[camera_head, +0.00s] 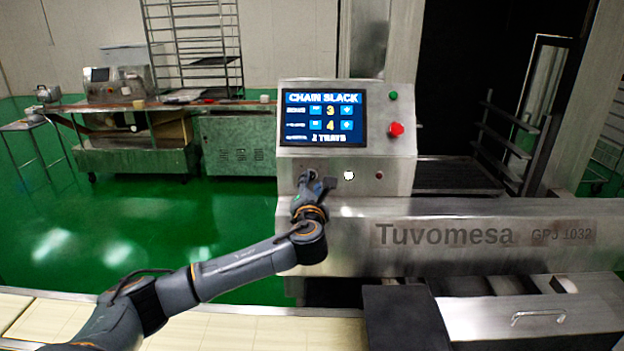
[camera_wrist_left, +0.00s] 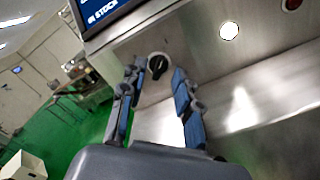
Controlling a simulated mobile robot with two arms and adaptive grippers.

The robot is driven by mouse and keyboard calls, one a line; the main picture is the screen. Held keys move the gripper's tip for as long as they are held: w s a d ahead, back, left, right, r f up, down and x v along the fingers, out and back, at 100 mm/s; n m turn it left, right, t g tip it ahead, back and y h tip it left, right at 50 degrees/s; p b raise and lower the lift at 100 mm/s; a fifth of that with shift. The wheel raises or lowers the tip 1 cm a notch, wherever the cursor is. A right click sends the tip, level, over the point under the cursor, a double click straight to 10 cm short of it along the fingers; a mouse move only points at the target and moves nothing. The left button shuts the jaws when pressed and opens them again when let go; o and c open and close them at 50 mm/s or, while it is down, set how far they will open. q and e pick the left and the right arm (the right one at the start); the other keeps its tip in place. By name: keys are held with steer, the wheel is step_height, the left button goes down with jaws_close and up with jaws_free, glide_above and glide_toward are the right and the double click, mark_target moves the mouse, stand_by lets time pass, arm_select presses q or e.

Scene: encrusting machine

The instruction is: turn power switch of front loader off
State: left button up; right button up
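The front loader (camera_head: 450,235) is a steel machine marked "Tuvomesa", with a sloped control panel and a lit screen (camera_head: 323,118). In the left wrist view its power switch (camera_wrist_left: 158,66) is a round black knob on the panel's lower left. My left gripper (camera_head: 314,184) is at the panel below the screen, and its arm comes in from the lower left. In the left wrist view my left gripper (camera_wrist_left: 157,72) is open, with the switch showing between its fingertips. I cannot tell whether they touch it. In the head view the gripper largely hides the switch. My right gripper is not in view.
A white lamp (camera_head: 349,175) and a small red one (camera_head: 379,175) sit right of the switch. A red mushroom button (camera_head: 396,129) and a green button (camera_head: 393,96) are beside the screen. A steel ledge juts out below the panel. Green floor lies open at left.

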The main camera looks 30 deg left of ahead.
arm_select(q)
steer(key=shift+x, duration=1.1)
jaws_close()
